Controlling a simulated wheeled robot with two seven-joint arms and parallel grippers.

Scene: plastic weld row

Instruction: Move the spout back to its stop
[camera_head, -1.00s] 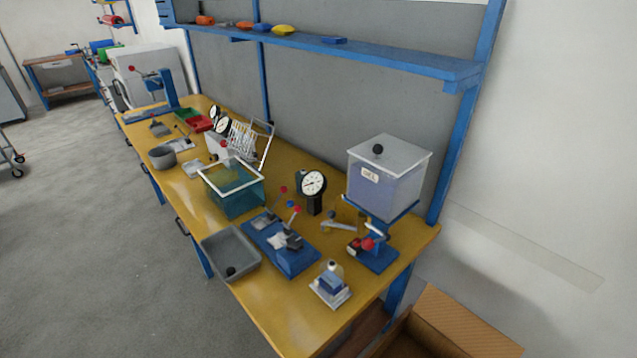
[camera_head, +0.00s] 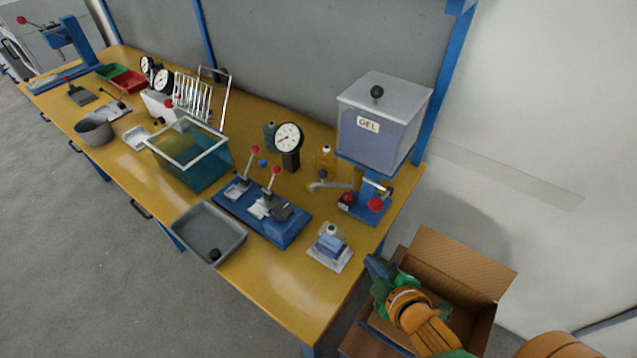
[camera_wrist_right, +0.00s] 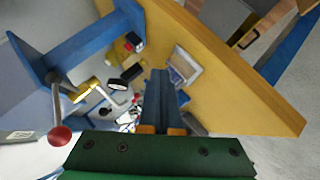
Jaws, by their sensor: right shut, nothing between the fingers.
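The spout (camera_head: 325,185) is a thin metal pipe sticking out to the left from the blue stand of the GEL tank (camera_head: 370,140). In the right wrist view the bent pipe (camera_wrist_right: 115,100) shows left of my fingers, with a yellowish piece at its root. A lever with a red ball (camera_wrist_right: 60,135) is nearer the camera there. My right gripper (camera_head: 377,268) is shut and empty, over the cardboard box beyond the table's right edge, apart from the spout. Its dark fingers (camera_wrist_right: 163,90) lie together. My left gripper is out of view. The stop cannot be made out.
A small scale with a bottle (camera_head: 331,246) stands at the table's front right. A blue lever fixture (camera_head: 290,232), a dial gauge (camera_head: 288,137) and a grey tray (camera_head: 185,222) stand farther left. An open cardboard box (camera_head: 455,250) is below the right edge.

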